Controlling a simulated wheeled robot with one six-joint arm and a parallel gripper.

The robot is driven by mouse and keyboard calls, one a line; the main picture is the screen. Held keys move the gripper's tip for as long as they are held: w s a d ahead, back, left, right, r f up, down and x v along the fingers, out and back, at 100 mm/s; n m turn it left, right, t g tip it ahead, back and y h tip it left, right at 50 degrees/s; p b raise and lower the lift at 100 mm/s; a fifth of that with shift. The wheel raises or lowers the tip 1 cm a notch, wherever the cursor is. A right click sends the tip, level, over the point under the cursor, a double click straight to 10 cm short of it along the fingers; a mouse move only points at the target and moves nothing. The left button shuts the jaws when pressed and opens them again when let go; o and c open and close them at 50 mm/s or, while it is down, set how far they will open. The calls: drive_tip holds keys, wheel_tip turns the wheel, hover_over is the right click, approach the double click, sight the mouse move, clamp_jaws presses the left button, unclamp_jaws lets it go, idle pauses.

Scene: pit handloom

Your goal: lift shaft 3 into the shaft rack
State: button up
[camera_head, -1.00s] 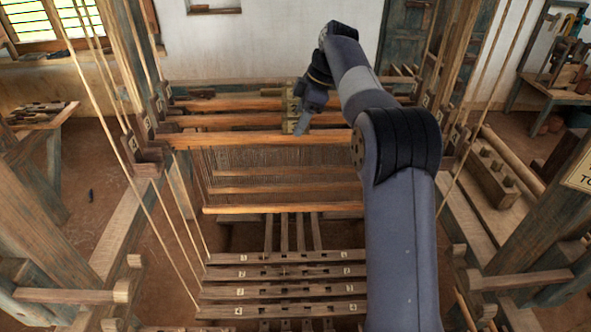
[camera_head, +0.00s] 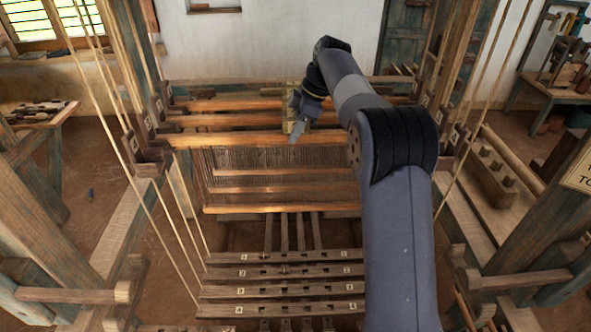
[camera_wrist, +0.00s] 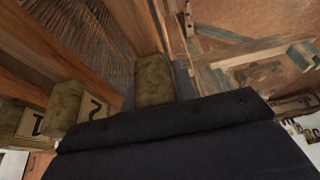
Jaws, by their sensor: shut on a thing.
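Several long wooden shaft bars lie across the loom in the head view, with the front upper bar (camera_head: 235,139) nearest me and heddle threads (camera_head: 275,160) hanging below. My gripper (camera_head: 295,128) is at the middle of these bars, among brass-coloured blocks. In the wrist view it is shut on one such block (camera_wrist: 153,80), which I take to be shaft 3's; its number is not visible. Beside it, to the left, are a block marked 2 (camera_wrist: 92,106) and another that looks marked 1 (camera_wrist: 36,122). My arm hides the right part of the bars.
Numbered treadle-like bars (camera_head: 280,272) lie low in front. Slanted cords (camera_head: 150,190) and upright posts flank the loom. A wooden block with pegs (camera_head: 488,172) stands at the right; I cannot tell whether it is the shaft rack. A side table (camera_head: 555,90) is at the far right.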

clamp_jaws()
drive_tip(key=shift+r, duration=0.1)
